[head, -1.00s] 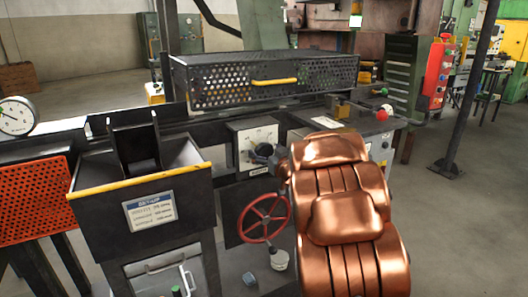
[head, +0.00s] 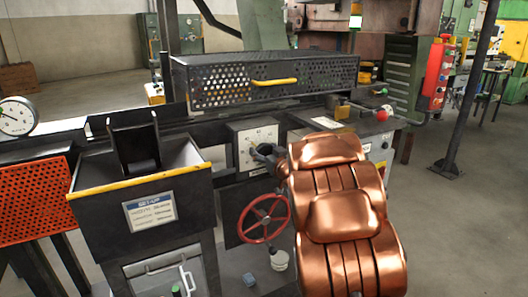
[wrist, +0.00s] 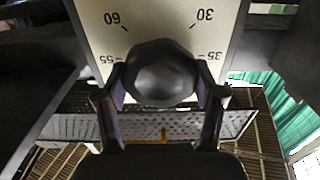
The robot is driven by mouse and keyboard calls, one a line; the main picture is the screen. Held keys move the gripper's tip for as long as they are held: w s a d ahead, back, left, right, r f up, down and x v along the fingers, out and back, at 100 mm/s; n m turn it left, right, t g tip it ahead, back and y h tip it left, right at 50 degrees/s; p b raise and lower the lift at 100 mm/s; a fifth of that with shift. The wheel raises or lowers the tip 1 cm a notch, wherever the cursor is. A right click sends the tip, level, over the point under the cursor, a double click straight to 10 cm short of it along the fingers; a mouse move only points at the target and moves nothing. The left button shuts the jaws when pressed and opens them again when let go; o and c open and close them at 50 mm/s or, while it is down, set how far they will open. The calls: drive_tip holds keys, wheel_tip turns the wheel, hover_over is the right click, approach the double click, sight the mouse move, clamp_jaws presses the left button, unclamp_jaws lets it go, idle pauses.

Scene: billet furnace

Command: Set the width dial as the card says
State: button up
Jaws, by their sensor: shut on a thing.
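The width dial is a pale plate (head: 250,142) with a dark knob on the front of the machine. In the wrist view the dial plate (wrist: 160,22) appears upside down, with 60, 55, 30 and 35 readable. My gripper (wrist: 164,82) is shut on the round black knob (wrist: 162,68), one finger on each side. The knob hides the middle of the scale, and I cannot see a pointer. The set-up card (head: 149,212) is on the front of the dark hopper at left; its lines are too small to read.
A red handwheel (head: 264,219) sits just below the dial. A perforated guard with a yellow handle (head: 274,82) stands above and behind it. A round gauge (head: 17,116) is at far left. A panel with red and green buttons (head: 381,115) is at right.

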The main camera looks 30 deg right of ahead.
drive_tip(key=shift+n, duration=0.4)
drive_tip(key=n+b, duration=0.2)
drive_tip(key=n, duration=0.1)
drive_tip(key=shift+a+n+b, duration=0.15)
drive_tip(key=shift+n+b, duration=0.15)
drive_tip(key=shift+n, duration=0.1)
drive_tip(key=shift+a+n+b, duration=0.1)
drive_tip(key=shift+n+b, duration=0.9)
drive_tip(key=shift+n, duration=1.1)
drive_tip(key=o, duration=1.1)
drive_tip(key=shift+o, duration=0.2)
drive_tip(key=s+a, duration=0.1)
drive_tip(key=s, duration=1.1)
